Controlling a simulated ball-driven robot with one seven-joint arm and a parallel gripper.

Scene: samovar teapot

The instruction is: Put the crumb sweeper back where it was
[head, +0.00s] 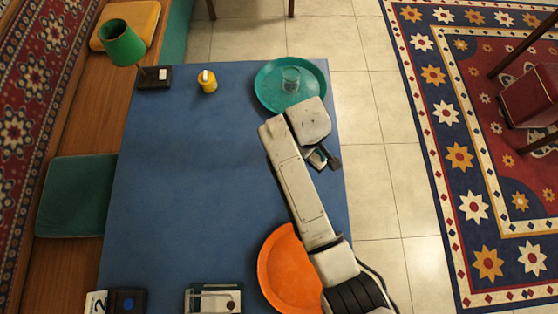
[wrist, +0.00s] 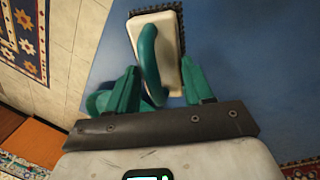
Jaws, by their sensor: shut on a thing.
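The crumb sweeper (wrist: 169,40) shows in the wrist view, with a white block body, dark bristles along its edges and a teal loop handle. My gripper (wrist: 160,82) has teal fingers on either side of the sweeper's near end and is shut on it. Which part of the sweeper the fingertips press on is not clear. In the head view my gripper (head: 321,160) is over the right edge of the blue table (head: 200,190), just below the teal tray. The sweeper is mostly hidden there by my arm.
An orange plate (head: 285,270) lies under my arm. A yellow pot (head: 207,82) and a green lamp (head: 122,44) stand at the back left. Small items line the front edge. The table's middle is clear.

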